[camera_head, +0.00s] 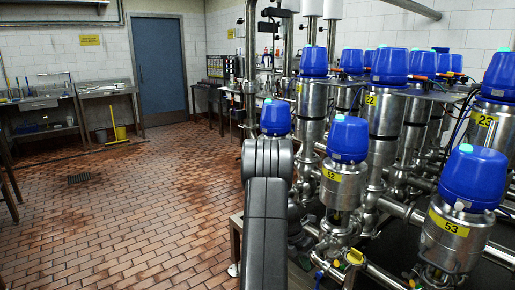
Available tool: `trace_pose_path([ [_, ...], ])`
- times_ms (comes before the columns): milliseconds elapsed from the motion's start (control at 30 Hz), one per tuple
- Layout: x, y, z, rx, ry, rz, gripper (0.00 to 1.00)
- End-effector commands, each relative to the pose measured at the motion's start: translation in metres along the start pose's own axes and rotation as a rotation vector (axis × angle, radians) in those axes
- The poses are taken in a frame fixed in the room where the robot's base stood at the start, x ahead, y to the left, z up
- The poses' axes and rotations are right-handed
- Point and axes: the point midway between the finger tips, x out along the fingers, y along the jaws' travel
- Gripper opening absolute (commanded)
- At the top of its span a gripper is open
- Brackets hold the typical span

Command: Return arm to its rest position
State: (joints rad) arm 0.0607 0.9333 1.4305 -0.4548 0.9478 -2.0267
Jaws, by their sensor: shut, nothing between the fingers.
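My arm (265,215) shows as thick dark grey links rising from the bottom middle of the head view to a rounded joint (267,158). The links beyond this joint are hidden or cannot be made out. I cannot make out my gripper or its fingers in this view. The arm stands just left of the steel valves with blue caps. The nearest valves are the one labelled 52 (343,183) and the one labelled 53 (455,232). No contact between the arm and a valve can be made out.
Valve 22 (382,110) and valve 23 (494,118) stand behind, joined by steel pipes (400,210). Open tiled floor (130,210) lies left. Steel tables (40,104), a yellow bucket (119,132) and a blue door (160,65) are further back.

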Motion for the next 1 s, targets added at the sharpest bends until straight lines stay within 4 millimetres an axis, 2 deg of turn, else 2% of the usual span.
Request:
trace_pose_path([
  [600,0.028,0.014,-0.006,-0.094,0.01,-0.39,0.0],
  [1000,0.031,0.016,-0.008,-0.109,0.011,-0.468,0.0],
])
